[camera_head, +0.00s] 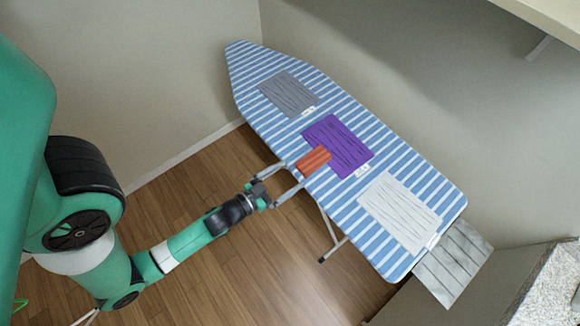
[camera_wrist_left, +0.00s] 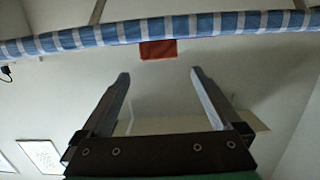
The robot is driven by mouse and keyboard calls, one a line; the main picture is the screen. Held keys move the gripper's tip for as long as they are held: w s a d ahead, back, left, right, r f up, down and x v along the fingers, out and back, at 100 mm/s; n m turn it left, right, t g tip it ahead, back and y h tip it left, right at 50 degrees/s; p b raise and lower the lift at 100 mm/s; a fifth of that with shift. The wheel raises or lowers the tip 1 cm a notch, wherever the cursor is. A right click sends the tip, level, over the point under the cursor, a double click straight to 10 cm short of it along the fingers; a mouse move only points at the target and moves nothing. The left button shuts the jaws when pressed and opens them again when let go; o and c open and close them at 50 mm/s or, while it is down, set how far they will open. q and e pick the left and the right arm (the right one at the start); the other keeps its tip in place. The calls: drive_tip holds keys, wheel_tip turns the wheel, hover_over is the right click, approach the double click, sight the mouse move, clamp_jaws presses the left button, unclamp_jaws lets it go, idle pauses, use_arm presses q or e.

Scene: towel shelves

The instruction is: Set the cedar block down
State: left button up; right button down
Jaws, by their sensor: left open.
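The cedar block (camera_head: 313,160), reddish-orange with grooves, rests at the near edge of the ironing board, by the lower left corner of the purple towel (camera_head: 339,145). My left gripper (camera_head: 294,173) is open and empty, just off the board's near edge, with its fingers pointing at the block. In the left wrist view the block (camera_wrist_left: 158,49) lies beyond the open fingertips (camera_wrist_left: 160,73), apart from them and roughly centred between them, against the board's striped edge (camera_wrist_left: 200,25). My right gripper is not in view.
The blue-striped ironing board (camera_head: 248,85) also carries a grey towel (camera_head: 288,94) and a white towel (camera_head: 400,212). Walls stand behind the board. Wooden floor (camera_head: 190,200) is open in front.

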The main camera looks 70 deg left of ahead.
use_arm(q)
drive_tip(key=shift+s+d+r, duration=0.15)
drive_tip(key=shift+s+d, duration=0.05)
drive_tip(key=shift+s, duration=0.2)
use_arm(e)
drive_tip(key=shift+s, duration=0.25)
